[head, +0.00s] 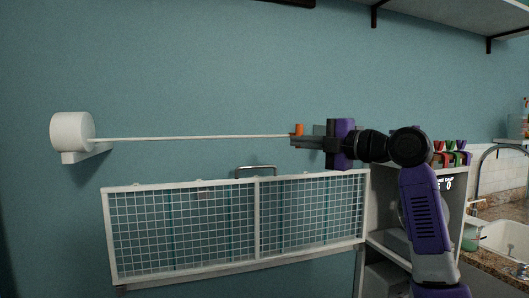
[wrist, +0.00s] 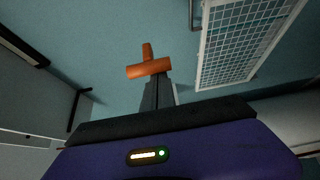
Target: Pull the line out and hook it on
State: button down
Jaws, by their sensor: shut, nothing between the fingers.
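A white round reel (head: 72,131) is fixed to the wall at the left on a small bracket. A thin pale line (head: 190,137) runs from it, straight and nearly level, to an orange T-shaped handle (head: 299,129). My gripper (head: 297,141) is shut, at the line's right end, with its fingertips right at the handle. In the wrist view the orange handle (wrist: 148,68) shows just beyond the shut fingertips (wrist: 156,82). I cannot tell whether they touch. I cannot make out a wall hook; my gripper and arm cover part of the wall.
A white-framed mesh drying rack (head: 258,225) is on the wall below the line, with a metal handle (head: 256,170) above it. A shelf unit (head: 385,210) and a sink counter (head: 490,255) stand at the right. A bracketed shelf (head: 450,12) is overhead.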

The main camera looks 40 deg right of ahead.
jog(key=s+d, duration=0.3)
jog(key=d, duration=0.6)
jog(key=s+d, duration=0.3)
jog(key=d, duration=0.7)
jog(key=shift+s, duration=0.1)
